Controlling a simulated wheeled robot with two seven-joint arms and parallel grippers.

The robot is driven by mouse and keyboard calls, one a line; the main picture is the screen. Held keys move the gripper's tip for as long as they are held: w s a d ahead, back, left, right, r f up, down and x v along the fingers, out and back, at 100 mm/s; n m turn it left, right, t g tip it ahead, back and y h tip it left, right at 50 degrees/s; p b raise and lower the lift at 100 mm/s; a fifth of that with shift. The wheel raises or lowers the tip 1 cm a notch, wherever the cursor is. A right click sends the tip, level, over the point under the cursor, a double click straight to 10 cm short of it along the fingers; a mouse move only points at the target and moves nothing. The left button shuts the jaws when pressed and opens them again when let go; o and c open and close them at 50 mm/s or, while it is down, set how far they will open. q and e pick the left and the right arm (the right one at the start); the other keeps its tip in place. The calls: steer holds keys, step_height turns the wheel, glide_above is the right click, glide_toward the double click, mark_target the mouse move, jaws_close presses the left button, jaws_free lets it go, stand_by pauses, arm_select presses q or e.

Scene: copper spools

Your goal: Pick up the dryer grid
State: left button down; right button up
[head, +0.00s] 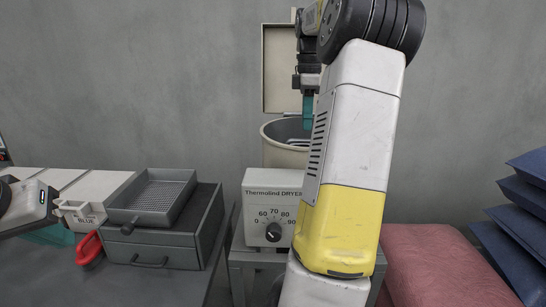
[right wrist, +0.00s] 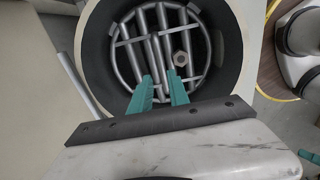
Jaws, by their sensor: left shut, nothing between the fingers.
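The dryer grid (right wrist: 145,55), a round metal frame of parallel bars, lies inside the round dryer drum (right wrist: 92,60) in the right wrist view. A hex-shaped piece (right wrist: 181,59) shows among its bars. In the head view a bit of metal shows in the drum mouth (head: 272,131). My left gripper (head: 52,235) is shut and empty at the far left.
The dryer lid (head: 278,68) stands open behind the drum. The dryer's dial panel (head: 270,205) is in front. A mesh tray (head: 152,196) sits on a grey drawer box (head: 165,245) at left, beside a red-handled object (head: 89,249). A red cushion-like surface (head: 440,265) and blue stacked pieces (head: 515,215) are at right.

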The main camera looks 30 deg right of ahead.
mark_target(307, 141)
steer(key=f, duration=0.7)
steer(key=shift+s, duration=0.25)
jaws_close()
steer(key=shift+r, duration=0.15)
stand_by(0.9)
